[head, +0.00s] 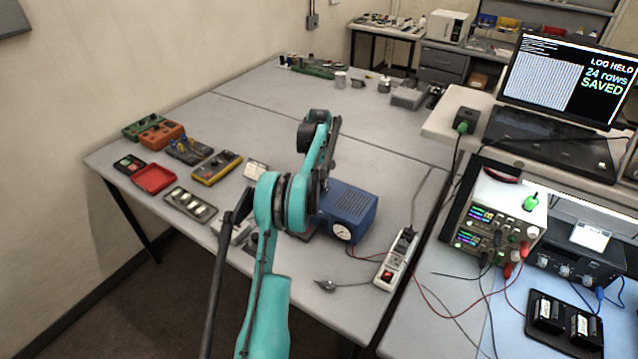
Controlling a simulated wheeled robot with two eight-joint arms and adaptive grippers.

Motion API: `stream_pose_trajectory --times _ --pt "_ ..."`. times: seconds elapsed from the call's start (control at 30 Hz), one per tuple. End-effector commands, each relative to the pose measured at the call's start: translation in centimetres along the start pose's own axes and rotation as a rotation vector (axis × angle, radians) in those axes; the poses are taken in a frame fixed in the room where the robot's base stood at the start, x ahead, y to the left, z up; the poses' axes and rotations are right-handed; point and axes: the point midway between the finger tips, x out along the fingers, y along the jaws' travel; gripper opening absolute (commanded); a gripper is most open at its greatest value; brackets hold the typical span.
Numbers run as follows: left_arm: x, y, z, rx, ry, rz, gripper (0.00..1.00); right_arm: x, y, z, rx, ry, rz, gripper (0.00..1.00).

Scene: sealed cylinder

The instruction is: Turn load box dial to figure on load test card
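A blue vented box (353,207) with a white round dial (342,232) on its front stands at the right of the grey table; it may be the load box. The dial's setting is too small to read. A small white card (590,236) stands on a black box with knobs at the right, and another pale card (257,170) lies left of my arm; I cannot tell which is the load test card. My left arm reaches over the table, partly covering the blue box. Its gripper (329,165) is dark and mostly hidden behind the arm. My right gripper is out of view.
A power strip (396,259) and cables lie right of the blue box. Several small instruments and a red case (154,178) are on the left. A bench supply (497,219), black knobbed box (575,268) and laptop (567,83) fill the right. The table's middle back is clear.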

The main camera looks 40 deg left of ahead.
Motion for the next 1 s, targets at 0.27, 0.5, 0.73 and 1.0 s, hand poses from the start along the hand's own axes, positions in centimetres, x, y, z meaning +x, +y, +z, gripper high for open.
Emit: stream_pose_trajectory --times 0.27,0.5,0.73,1.0 --pt "-0.06 0.04 -0.06 -0.016 0.002 0.002 0.0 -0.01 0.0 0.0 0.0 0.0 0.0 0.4" --pt "-0.06 0.04 -0.05 -0.016 0.002 0.002 0.29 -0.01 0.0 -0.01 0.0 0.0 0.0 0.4" --pt "-0.03 0.02 -0.03 -0.015 0.001 0.001 0.48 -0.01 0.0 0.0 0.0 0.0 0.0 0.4" --pt "-1.02 0.02 -0.02 -0.015 0.001 0.001 0.48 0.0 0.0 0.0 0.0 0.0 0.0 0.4"
